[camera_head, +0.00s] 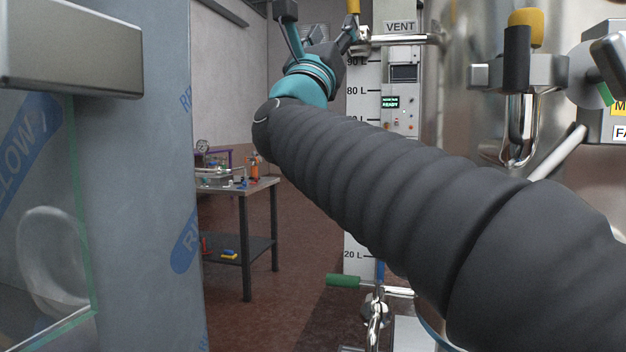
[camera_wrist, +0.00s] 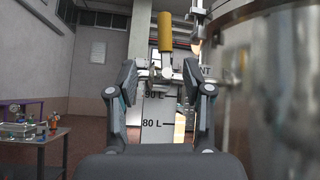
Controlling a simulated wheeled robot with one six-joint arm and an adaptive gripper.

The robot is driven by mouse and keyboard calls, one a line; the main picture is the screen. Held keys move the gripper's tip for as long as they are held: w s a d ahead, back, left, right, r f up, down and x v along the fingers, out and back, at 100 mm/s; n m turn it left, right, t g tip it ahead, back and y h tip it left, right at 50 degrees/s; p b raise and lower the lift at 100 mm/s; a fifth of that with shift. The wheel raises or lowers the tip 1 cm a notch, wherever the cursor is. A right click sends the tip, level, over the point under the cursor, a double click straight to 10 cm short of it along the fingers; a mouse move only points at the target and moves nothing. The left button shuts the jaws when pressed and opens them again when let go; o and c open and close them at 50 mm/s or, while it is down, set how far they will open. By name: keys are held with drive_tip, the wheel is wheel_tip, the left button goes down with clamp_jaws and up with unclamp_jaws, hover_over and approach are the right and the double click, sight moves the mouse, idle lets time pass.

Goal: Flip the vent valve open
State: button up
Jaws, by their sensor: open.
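The vent valve shows in the wrist view as an upright yellow handle (camera_wrist: 165,32) above a metal valve body on a pipe. In the head view only the bottom of the yellow handle (camera_head: 353,6) shows at the top edge, near the VENT label (camera_head: 400,27). My gripper (camera_wrist: 160,75) is open and empty, with one dark finger on each side of the valve in the picture. The handle rises above and between the fingertips. In the head view my gripper (camera_head: 319,20) is at the top, left of the label; the exact gap to the valve cannot be told.
A steel tank (camera_head: 465,90) stands close on the right, with another yellow-handled fitting (camera_head: 525,17). A film-wrapped panel (camera_head: 140,200) is on the left. A table with tools (camera_head: 235,188) stands behind. A green-handled valve (camera_head: 343,281) is low down. Open floor lies between.

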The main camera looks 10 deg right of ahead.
wheel_tip(320, 180, down, 24)
drive_tip(key=s+a+n+g+y+p, duration=0.1)
drive_tip(key=n+g+y, duration=0.2)
drive_tip(key=n+y, duration=0.5)
drive_tip(key=a+n+g+y+p, duration=0.1)
drive_tip(key=n+g+y, duration=0.2)
drive_tip(key=n+y, duration=0.5)
drive_tip(key=n, duration=1.2)
drive_tip(key=shift+s+a+f+n, duration=0.2)
drive_tip(key=shift+s+a+n, duration=0.05)
drive_tip(key=shift+s+n, duration=0.15)
